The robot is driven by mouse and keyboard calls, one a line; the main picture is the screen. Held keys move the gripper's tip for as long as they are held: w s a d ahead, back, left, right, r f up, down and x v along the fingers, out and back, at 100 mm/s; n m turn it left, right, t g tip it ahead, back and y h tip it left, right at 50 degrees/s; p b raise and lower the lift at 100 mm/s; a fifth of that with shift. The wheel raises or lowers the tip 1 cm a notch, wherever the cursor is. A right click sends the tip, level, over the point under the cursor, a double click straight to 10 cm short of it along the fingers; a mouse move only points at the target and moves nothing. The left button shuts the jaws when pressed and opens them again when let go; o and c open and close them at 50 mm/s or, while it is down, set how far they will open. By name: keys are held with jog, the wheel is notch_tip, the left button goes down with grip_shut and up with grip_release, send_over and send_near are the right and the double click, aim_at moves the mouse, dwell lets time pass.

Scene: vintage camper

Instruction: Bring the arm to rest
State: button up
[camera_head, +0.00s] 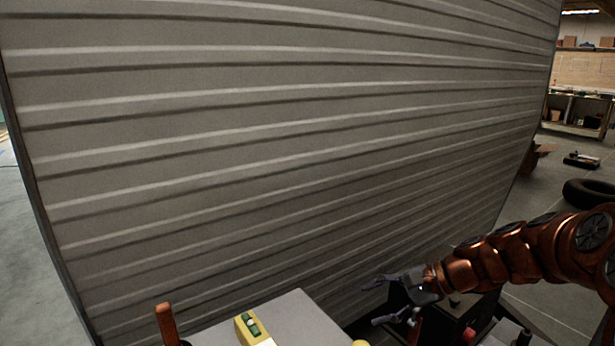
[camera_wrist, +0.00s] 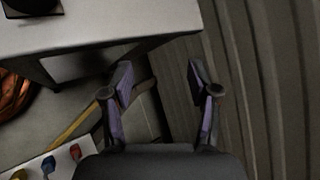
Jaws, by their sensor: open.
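My copper-coloured arm reaches in from the right edge of the head view, bent and roughly level. My gripper (camera_head: 377,301) is at its left end, low in front of the ribbed grey wall. In the wrist view my gripper (camera_wrist: 158,84) shows two fingers spread apart with nothing between them. Below the gap I see dark floor and the foot of the wall. No fingertip clearly touches anything.
The ribbed grey wall (camera_head: 270,150) fills most of the head view; it also stands close on the right in the wrist view (camera_wrist: 285,80). A pale flat top (camera_wrist: 90,28) lies left of the fingers. A yellow and green item (camera_head: 252,328) is low in the head view. A tyre (camera_head: 589,193) lies far right.

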jog(key=s+a+r+n+g+h+p, duration=0.15)
jog(key=s+r+n+h+p, duration=0.35)
jog(key=s, duration=0.7)
jog(key=s+r+n+g+h+p, duration=0.25)
jog(key=s+r+n+p, duration=0.35)
jog(key=s, duration=0.6)
jog(key=s+d+r+h+p, duration=0.2)
jog(key=s+d+p, duration=0.3)
jog(key=s, duration=0.3)
jog(key=shift+s+d+n+h, duration=0.15)
jog(key=shift+s+n+h, duration=0.15)
jog(key=shift+h, duration=0.25)
jog(key=shift+c, duration=0.4)
